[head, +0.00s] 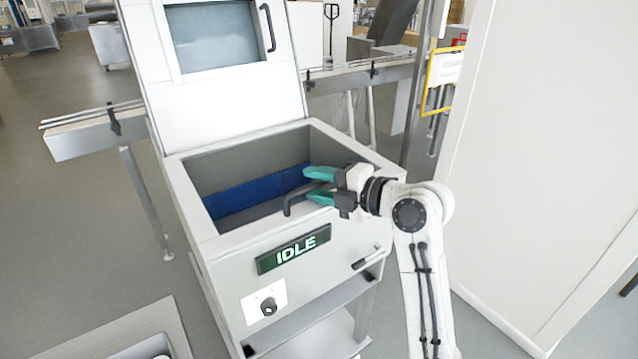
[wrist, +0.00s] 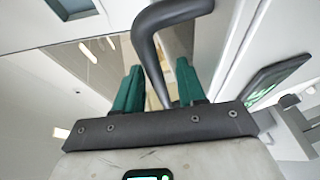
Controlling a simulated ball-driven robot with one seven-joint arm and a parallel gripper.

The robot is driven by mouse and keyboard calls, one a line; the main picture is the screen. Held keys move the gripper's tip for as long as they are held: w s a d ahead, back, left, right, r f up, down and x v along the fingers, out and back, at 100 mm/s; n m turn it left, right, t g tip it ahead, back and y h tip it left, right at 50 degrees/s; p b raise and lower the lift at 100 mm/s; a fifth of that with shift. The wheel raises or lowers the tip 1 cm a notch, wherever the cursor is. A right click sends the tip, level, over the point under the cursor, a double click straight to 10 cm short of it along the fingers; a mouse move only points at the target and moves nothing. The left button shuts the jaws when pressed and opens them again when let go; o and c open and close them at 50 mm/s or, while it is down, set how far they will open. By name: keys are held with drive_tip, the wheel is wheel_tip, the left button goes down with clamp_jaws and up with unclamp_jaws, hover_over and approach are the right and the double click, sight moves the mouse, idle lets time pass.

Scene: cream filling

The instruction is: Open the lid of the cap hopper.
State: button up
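The white hopper box (head: 235,237) has a wide rectangular top opening showing grey walls and a blue strip inside. A white panel with a window (head: 215,35) stands raised behind it. A dark bent handle (head: 293,199) is at the box's front rim; I cannot tell whether it is fixed to the rim or to a clear cover. My gripper (head: 310,185) has teal fingers, which are apart, at this handle. In the wrist view, the handle (wrist: 149,45) passes between the open fingers of my gripper (wrist: 158,76); contact cannot be made out.
The box front carries a lit IDLE display (head: 293,249), a knob (head: 268,306) and a small bar handle (head: 367,257). A conveyor (head: 90,132) runs behind. A large white panel (head: 540,170) stands close on the right. Open floor lies at the left.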

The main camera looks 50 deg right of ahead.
clamp_jaws()
idle(0.3)
